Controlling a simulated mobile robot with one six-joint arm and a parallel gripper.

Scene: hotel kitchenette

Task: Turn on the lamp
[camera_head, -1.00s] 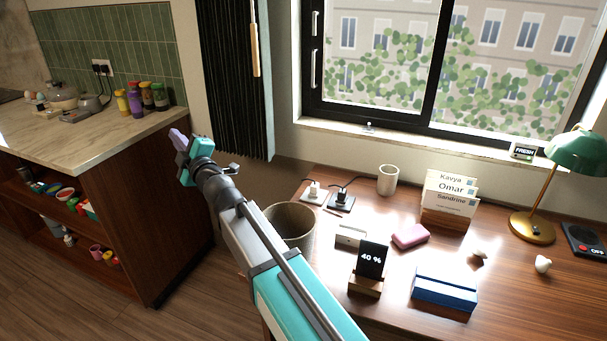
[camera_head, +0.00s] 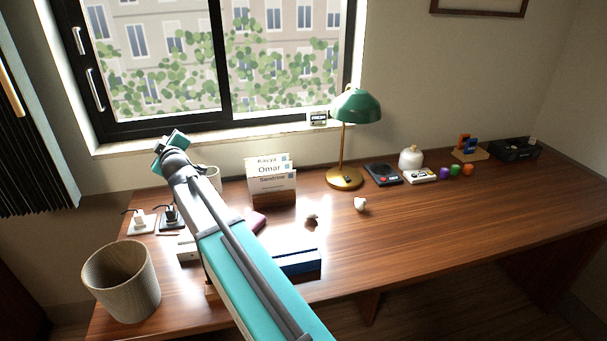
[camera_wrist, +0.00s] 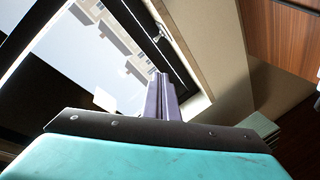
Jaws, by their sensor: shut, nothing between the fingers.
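The lamp (camera_head: 357,106) has a green shade and a brass stem and round base (camera_head: 345,178). It stands upright on the wooden desk (camera_head: 420,225), near the window. A small dark detail shows on its base, too small to make out. My gripper (camera_head: 172,138) is up at the left, in front of the window sill and well apart from the lamp. In the wrist view its purple fingers (camera_wrist: 161,96) are together with nothing between them, and the window is behind them. The lamp is not in the wrist view.
Right of the lamp are a black device with a red button (camera_head: 383,174), a white round jar (camera_head: 411,158) and small coloured items. A card holder (camera_head: 271,184) stands left of the lamp. A woven bin (camera_head: 122,282) is at the left. The desk's right front is clear.

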